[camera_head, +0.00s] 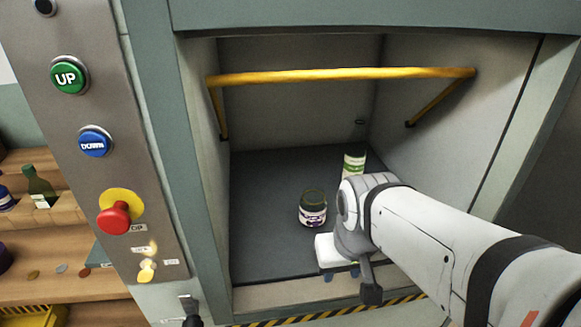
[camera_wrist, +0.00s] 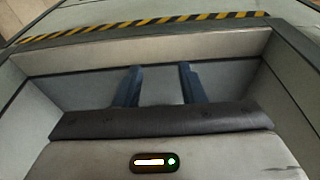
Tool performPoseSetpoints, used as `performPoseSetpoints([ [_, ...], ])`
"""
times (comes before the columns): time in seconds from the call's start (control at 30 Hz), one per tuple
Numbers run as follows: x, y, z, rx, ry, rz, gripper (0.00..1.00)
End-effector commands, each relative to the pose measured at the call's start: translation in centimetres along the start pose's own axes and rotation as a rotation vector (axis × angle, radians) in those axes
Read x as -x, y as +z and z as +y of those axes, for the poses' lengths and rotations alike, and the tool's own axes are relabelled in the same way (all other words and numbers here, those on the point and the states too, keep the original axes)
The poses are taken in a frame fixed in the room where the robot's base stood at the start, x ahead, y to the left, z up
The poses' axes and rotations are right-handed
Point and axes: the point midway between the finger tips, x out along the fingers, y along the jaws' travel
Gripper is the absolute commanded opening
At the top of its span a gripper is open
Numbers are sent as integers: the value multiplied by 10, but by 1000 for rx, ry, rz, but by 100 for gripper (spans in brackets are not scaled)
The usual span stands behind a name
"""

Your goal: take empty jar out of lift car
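The lift car (camera_head: 265,240) is open at the front and has a dark floor. A dark jar (camera_head: 313,208) with a white and purple label stands upright on this floor, left of my wrist. I cannot tell from here whether it is empty. A second container (camera_head: 353,165) with a white and green label stands further back, its lower part hidden by my arm. My gripper (camera_head: 341,275) is low at the car's front edge, in front of the dark jar and apart from it. In the wrist view its blue fingers (camera_wrist: 160,88) are spread with nothing between them.
A yellow rail (camera_head: 340,76) crosses the car's opening above the jars. A yellow-black striped edge (camera_head: 330,312) runs along the sill. A button panel (camera_head: 95,110) stands left, beside wooden shelves (camera_head: 60,240) with bottles. The car's left floor is clear.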

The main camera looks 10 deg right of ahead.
Motion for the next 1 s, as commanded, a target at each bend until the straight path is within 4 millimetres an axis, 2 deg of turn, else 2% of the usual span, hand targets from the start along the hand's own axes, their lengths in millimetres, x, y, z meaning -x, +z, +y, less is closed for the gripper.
performPoseSetpoints([
  [0.07, 0, 0, 0, 0, 0, 0, 36],
  [0.17, 0, -2, 0, -2, 1, 1, 44],
  [0.27, -1, -16, 1, -17, 10, 6, 52],
  [0.33, -3, -36, 16, -30, 21, 15, 58],
  [0.4, -8, -63, 20, -59, 37, 29, 63],
  [0.6, -34, -149, 17, -157, 74, 92, 80],
  [0.7, -50, -184, 13, -195, 81, 121, 88],
  [0.83, -68, -215, 9, -230, 83, 150, 90],
  [1.0, -82, -231, 7, -247, 83, 166, 90],
])
